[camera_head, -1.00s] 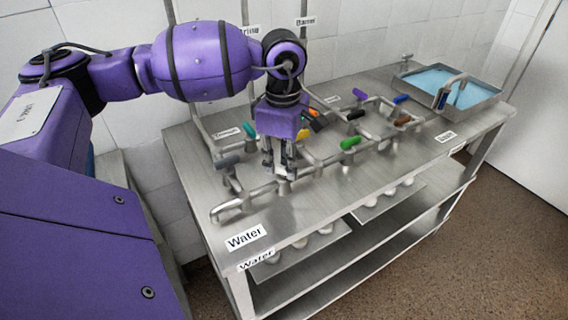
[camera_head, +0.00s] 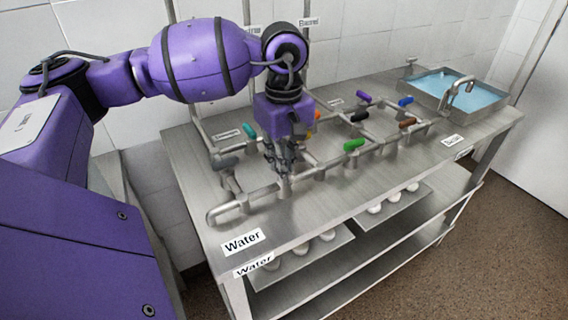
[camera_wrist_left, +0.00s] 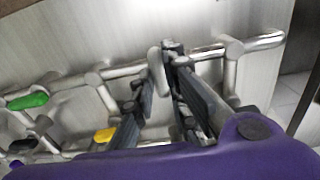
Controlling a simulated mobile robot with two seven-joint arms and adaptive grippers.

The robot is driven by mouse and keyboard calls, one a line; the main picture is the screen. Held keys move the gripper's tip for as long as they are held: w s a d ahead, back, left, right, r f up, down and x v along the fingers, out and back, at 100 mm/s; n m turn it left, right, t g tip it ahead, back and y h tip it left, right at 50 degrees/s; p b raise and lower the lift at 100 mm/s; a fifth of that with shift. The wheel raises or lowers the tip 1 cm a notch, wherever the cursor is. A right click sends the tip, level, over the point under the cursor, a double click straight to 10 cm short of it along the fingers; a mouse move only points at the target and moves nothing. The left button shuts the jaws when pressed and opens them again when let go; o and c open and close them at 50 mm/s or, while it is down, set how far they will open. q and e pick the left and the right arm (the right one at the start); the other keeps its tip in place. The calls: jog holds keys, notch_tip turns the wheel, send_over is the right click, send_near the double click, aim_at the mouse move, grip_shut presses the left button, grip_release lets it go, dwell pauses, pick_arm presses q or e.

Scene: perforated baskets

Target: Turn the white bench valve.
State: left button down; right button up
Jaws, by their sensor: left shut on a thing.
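The white valve handle (camera_wrist_left: 158,66) shows in the left wrist view as a pale, rounded lever on the metal pipe, between my fingertips. My left gripper (camera_wrist_left: 155,73) is shut on it. In the head view my left gripper (camera_head: 282,172) points down at the front pipe (camera_head: 312,170), and its fingers hide most of the handle. My right gripper is in neither view.
Other valve handles stand close by: green (camera_head: 354,145), black (camera_head: 359,116), brown (camera_head: 407,122), purple (camera_head: 364,96), blue (camera_head: 405,101), teal (camera_head: 249,131) and grey (camera_head: 228,161). A water-filled basin (camera_head: 484,111) is at the bench's far right.

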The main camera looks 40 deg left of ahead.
pick_arm(q)
jog(key=shift+r, duration=0.1)
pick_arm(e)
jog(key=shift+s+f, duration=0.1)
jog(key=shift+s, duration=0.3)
pick_arm(q)
jog(key=c, duration=1.7)
grip_release()
jog(key=shift+c, duration=0.2)
jog(key=shift+r, duration=0.1)
notch_tip(320, 180, up, 12)
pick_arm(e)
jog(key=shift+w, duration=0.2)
